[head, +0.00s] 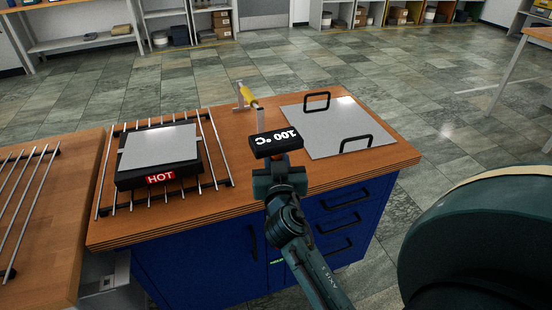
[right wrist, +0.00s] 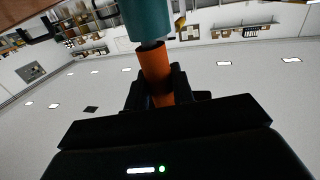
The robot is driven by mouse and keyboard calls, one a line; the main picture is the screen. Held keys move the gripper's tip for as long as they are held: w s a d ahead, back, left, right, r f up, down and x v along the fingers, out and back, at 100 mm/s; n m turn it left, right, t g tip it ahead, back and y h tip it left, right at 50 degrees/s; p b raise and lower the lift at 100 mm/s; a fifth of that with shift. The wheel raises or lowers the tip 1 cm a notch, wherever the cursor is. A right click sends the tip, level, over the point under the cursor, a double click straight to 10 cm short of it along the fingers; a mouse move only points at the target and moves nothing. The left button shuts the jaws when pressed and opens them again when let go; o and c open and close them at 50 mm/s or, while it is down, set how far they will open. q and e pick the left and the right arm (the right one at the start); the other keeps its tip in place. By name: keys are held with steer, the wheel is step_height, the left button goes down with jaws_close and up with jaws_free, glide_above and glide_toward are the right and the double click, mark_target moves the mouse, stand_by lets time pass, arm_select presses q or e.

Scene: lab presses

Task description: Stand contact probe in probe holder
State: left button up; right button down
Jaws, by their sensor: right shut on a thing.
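My right gripper (head: 280,168) is shut on this handle, holding the probe over the bench's front half. In the right wrist view the orange handle (right wrist: 157,72) sits between the fingers. A pale metal upright (head: 261,117) shows just behind the black head; I cannot tell whether it belongs to the probe. Behind it is a metal piece with a yellow grip (head: 247,96). I cannot make out the probe holder for certain. My left gripper is out of view.
A hot plate (head: 158,147) marked "HOT", with a grey plate on top, stands on a rod rack (head: 222,165) at left. A grey metal plate with two black handles (head: 330,128) lies at right. The wooden bench top (head: 195,219) is bare along its front edge.

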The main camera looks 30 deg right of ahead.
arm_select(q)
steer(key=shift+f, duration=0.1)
arm_select(e)
steer(key=shift+w+a, duration=0.1)
steer(key=shift+a, duration=0.1)
steer(key=c, duration=1.1)
jaws_free()
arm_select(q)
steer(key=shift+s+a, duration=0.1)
